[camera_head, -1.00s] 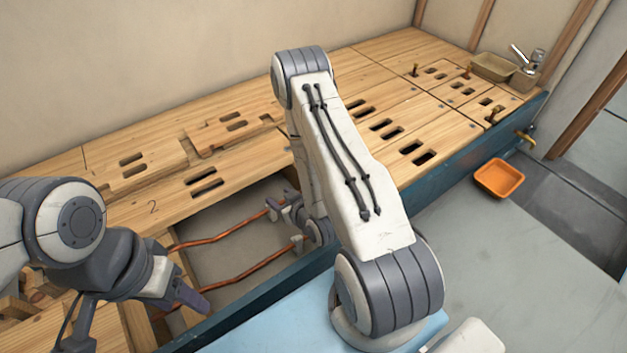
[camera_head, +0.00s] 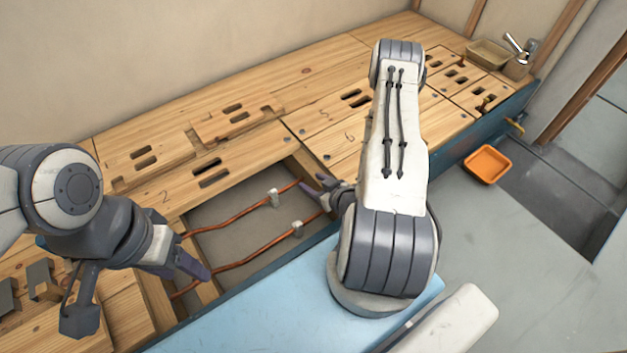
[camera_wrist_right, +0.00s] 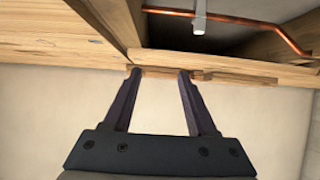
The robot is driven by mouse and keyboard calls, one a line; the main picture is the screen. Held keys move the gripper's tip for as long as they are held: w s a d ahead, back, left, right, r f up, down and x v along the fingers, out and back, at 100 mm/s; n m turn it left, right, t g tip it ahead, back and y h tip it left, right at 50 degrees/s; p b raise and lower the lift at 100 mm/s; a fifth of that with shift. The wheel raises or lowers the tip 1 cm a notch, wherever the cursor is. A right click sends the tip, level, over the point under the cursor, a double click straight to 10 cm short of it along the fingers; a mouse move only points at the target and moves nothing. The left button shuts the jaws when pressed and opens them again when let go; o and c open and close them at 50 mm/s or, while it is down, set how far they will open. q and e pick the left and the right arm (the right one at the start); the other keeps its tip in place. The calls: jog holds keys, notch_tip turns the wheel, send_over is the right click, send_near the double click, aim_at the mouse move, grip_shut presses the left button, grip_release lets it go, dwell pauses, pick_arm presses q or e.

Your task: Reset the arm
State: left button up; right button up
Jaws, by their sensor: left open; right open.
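My right arm stands bent up in the middle of the head view, and its gripper (camera_head: 322,190) is by the right end of the opening in the wooden floor. In the right wrist view my right gripper (camera_wrist_right: 157,72) is open and empty, its fingertips near a wooden edge. My left gripper (camera_head: 188,268) is at the left end of the opening, beside the copper pipes; it is open, with nothing visible between its fingers. Two copper pipes (camera_head: 240,213) run through the opening, each with a pale clip (camera_head: 273,198). A pipe and clip also show in the right wrist view (camera_wrist_right: 232,17).
Wooden floor panels (camera_head: 310,60) with slots surround the opening. An orange tray (camera_head: 486,165) lies on the grey floor at right. A tan bin (camera_head: 488,54) stands at the back right. A light blue surface (camera_head: 240,310) lies in front. The grey floor at right is mostly clear.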

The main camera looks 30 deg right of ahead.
dwell(0.4)
jog(key=w+a+r+n+g+p, duration=0.2)
jog(key=a+r+n+g+p, duration=0.15)
jog(key=a+r, duration=0.5)
jog(key=w+a+r+n+g+p, duration=0.1)
jog(key=a+r+n+g+p, duration=0.4)
jog(key=r, duration=0.7)
jog(key=s+a+r+m+g+p, duration=0.1)
jog(key=s+a+r, duration=0.3)
jog(key=s+r, duration=0.2)
jog(key=s+a+r+g+p, duration=0.1)
jog(key=s+a+r, duration=0.2)
jog(key=s+r, duration=0.35)
jog(key=s+a+r+m+g+p, duration=0.1)
jog(key=s+a+r+g+p, duration=0.1)
jog(key=s+a+r, duration=0.4)
pick_arm(q)
notch_tip(320, 180, up, 50)
jog(key=p, duration=3.7)
jog(key=shift+f, duration=0.25)
pick_arm(e)
notch_tip(320, 180, up, 36)
jog(key=d, duration=0.2)
jog(key=shift+s+d+r+y, duration=0.25)
jog(key=shift+s+d+y, duration=0.05)
jog(key=shift+s, duration=0.1)
